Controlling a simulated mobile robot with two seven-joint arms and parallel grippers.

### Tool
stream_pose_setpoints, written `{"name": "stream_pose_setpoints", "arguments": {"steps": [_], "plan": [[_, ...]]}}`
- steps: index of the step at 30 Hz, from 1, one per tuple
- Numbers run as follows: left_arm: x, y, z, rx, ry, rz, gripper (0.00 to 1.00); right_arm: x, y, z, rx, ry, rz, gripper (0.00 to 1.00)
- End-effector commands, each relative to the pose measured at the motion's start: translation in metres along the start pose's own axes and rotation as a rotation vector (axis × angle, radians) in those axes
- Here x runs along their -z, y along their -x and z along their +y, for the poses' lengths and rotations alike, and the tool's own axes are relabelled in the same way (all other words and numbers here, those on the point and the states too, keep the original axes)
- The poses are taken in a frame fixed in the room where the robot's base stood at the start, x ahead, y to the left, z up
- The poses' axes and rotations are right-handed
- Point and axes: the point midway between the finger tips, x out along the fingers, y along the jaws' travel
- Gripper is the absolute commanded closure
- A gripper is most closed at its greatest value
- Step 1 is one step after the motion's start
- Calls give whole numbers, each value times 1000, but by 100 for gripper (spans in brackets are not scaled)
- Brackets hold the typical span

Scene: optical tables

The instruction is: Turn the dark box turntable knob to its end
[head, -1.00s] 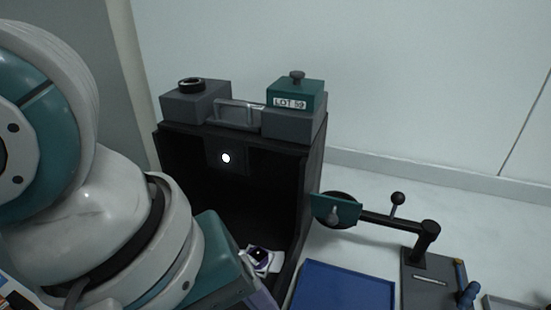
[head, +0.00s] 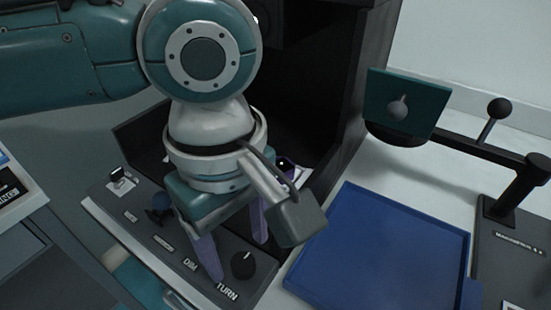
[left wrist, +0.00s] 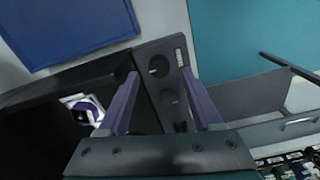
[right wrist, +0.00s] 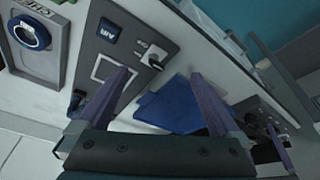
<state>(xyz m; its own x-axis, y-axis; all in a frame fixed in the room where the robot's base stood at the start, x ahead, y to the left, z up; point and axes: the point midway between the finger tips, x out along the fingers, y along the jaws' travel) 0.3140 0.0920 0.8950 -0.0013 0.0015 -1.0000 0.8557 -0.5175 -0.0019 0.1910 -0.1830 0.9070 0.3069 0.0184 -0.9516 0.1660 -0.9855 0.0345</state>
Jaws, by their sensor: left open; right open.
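The dark box (head: 378,75) stands open at the front, with a sloping control panel (head: 130,228) before it. A round black knob (head: 243,264) sits beside the TURN label at the panel's right end; it also shows in the left wrist view (left wrist: 158,66). A second knob (left wrist: 170,99) shows there; in the head view my gripper hides the spot by the DIM label. My left gripper (head: 238,258) is open, pointing down over the panel, its fingers on either side of the knobs' line and holding nothing. My right gripper (right wrist: 165,80) is open and empty, in its wrist view only.
A blue tray (head: 385,232) lies right of the panel. A dark stand with an arm (head: 455,142) and a green plate (head: 408,100) rises behind it.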

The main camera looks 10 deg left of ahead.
Motion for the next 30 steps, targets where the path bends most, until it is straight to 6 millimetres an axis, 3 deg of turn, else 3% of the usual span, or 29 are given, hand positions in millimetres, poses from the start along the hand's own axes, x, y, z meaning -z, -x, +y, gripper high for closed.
{"name": "stream_pose_setpoints", "arguments": {"steps": [1, 6, 16, 30], "plan": [[0, -11, 0, 1, 0, 1, 33, -2, -5, 0, 0, 0, 0, 0], [0, -26, 0, -1, -1, 1, 33, -3, -8, 0, 0, 0, 0, 0], [0, -29, 0, -1, -1, 1, 34, -3, -8, 0, 0, 0, -1, 0], [0, -29, 0, -1, -1, 0, 87, -3, -9, 0, 0, 0, -2, 0]]}}
